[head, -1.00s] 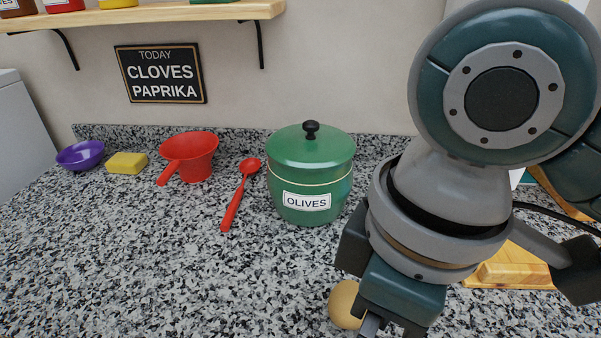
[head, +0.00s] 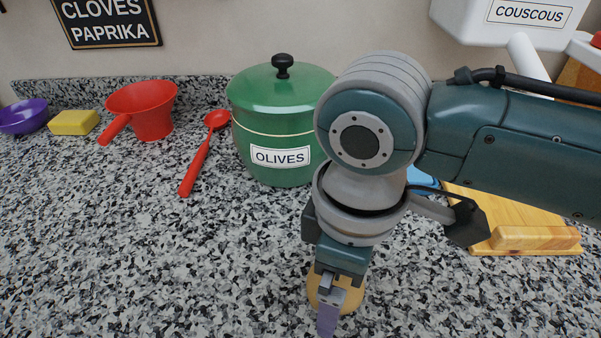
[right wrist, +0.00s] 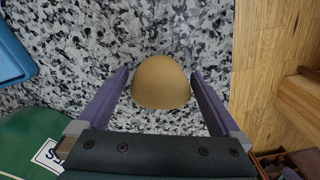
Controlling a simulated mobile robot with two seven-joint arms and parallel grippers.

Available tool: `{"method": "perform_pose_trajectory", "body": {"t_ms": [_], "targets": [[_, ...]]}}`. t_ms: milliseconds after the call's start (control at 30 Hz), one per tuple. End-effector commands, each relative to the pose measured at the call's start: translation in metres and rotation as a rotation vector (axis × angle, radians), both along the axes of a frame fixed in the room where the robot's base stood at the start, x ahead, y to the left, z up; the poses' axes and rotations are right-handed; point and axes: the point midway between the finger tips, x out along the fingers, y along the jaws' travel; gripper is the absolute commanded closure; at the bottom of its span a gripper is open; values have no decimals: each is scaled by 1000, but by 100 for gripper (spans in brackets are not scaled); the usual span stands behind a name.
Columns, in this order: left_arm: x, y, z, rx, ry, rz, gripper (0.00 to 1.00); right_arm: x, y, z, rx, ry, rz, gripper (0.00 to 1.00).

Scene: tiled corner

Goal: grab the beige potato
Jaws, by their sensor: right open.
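The beige potato (head: 347,298) lies on the speckled counter, partly hidden behind my right gripper (head: 327,315) in the head view. In the right wrist view, the potato (right wrist: 161,82) sits between the two purple fingers of my right gripper (right wrist: 160,95). The fingers are spread, with a gap on each side of the potato. The gripper is open and points down at the counter. My left gripper is not in view.
A green olives pot (head: 280,125) stands behind my right gripper. A red spoon (head: 203,155), red ladle-like pan (head: 145,108), yellow sponge (head: 74,122) and purple bowl (head: 23,116) lie to the left. A wooden board (head: 515,222) is at right. The front left counter is clear.

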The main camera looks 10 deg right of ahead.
Motion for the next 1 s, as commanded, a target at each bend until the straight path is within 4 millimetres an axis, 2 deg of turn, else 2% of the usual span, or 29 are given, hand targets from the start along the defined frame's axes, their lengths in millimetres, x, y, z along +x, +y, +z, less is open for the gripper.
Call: {"method": "perform_pose_trajectory", "body": {"t_ms": [100, 300, 1000], "targets": [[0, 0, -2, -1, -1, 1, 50, 0, 0, -9, -1, 0, 0, 0], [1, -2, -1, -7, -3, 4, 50, 0, 0, -9, -1, -1, 0, 0], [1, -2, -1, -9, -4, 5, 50, 0, 0, -8, -1, -1, 0, 79]]}}
